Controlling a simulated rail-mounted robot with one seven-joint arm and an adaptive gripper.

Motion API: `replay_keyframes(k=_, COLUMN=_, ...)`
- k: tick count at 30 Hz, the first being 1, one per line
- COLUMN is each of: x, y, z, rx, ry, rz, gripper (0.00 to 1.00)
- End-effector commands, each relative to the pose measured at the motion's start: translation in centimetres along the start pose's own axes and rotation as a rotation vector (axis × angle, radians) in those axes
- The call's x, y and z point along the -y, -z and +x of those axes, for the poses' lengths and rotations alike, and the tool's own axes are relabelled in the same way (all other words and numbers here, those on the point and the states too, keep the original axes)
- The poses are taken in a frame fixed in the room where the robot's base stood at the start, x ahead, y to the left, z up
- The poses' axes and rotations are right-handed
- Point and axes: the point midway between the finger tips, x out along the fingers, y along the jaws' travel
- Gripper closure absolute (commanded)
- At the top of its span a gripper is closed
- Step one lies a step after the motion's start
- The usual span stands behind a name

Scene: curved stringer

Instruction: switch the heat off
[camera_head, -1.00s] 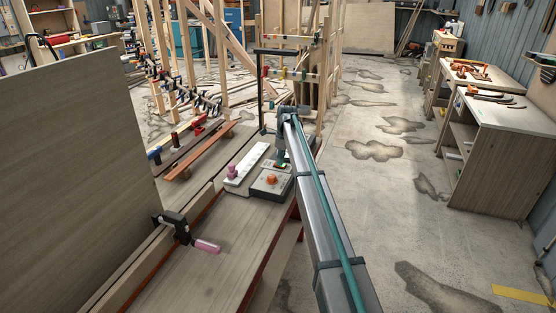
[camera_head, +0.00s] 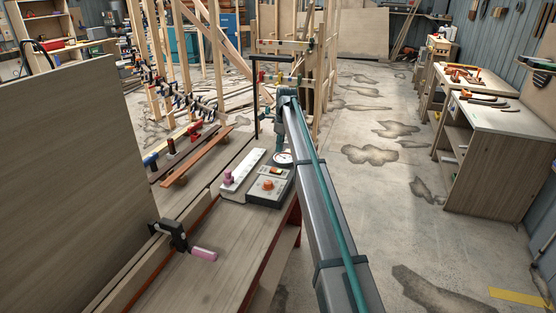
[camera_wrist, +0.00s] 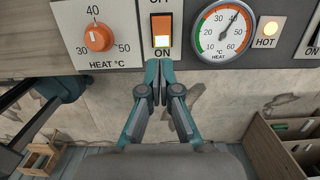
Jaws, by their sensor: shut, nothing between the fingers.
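The heat control panel (camera_head: 268,188) sits on the bench and also fills the top of the wrist view. Its rocker switch (camera_wrist: 161,30) has OFF printed above, cut by the frame edge, and ON below. The switch's lower part glows yellow. Left of it is the orange HEAT °C knob (camera_wrist: 98,37). Right of it are a round heat gauge (camera_wrist: 223,33) and a lit HOT lamp (camera_wrist: 269,29). My gripper (camera_wrist: 159,72) is shut and empty, its fingertips just below the ON label in the picture. I cannot tell its distance from the panel.
A white strip with a pink knob (camera_head: 228,177) lies left of the panel. A clamp with a pink handle (camera_head: 203,254) holds at the bench's near left. A tall board (camera_head: 75,180) stands at left. The floor at right is open, with workbenches (camera_head: 490,150) beyond.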

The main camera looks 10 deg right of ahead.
Motion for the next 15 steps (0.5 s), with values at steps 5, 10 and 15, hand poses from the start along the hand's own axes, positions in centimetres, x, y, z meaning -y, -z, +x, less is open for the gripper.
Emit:
replay_keyframes(k=5, x=0.1, y=0.0, z=-2.7, rx=0.001, ry=0.001, rz=0.000, gripper=1.00)
replay_keyframes(k=10, x=0.0, y=0.0, z=-3.8, rx=0.001, ry=0.000, rz=0.000, gripper=1.00)
replay_keyframes(k=15, x=0.0, y=0.0, z=-4.1, rx=0.000, ry=0.000, rz=0.000, gripper=1.00)
